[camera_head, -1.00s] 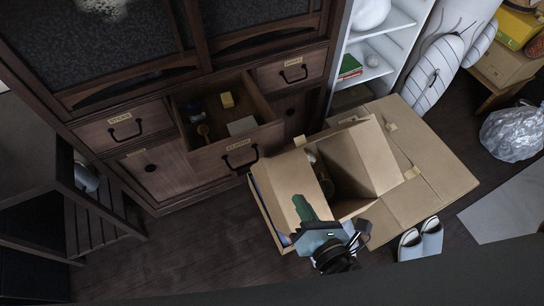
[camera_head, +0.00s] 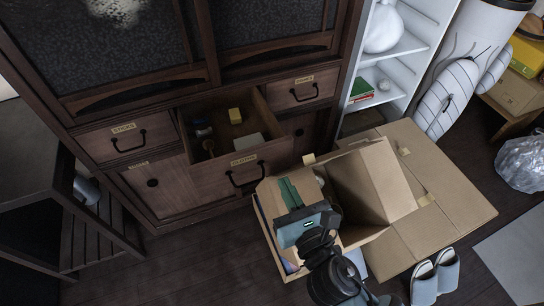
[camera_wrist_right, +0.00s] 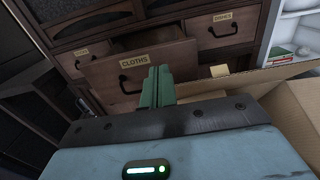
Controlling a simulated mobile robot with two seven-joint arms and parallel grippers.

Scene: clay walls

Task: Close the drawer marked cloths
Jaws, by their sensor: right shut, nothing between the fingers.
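The drawer marked cloths (camera_head: 242,170) is pulled out from the dark wooden cabinet, in the middle between two side drawers. Its front with label and black handle also shows in the right wrist view (camera_wrist_right: 168,66). My right gripper (camera_head: 288,190), with green fingers, is shut and empty. It is above the open cardboard box, in front and to the right of the drawer front, apart from it in the head view. In the right wrist view the fingers overlap the drawer front's right part. My left gripper is not in view.
The open cardboard box (camera_head: 375,185) with raised flaps stands on the floor by the drawer's right front. Slippers (camera_head: 436,275) lie at lower right. The shut side drawers (camera_head: 126,138) flank the open one.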

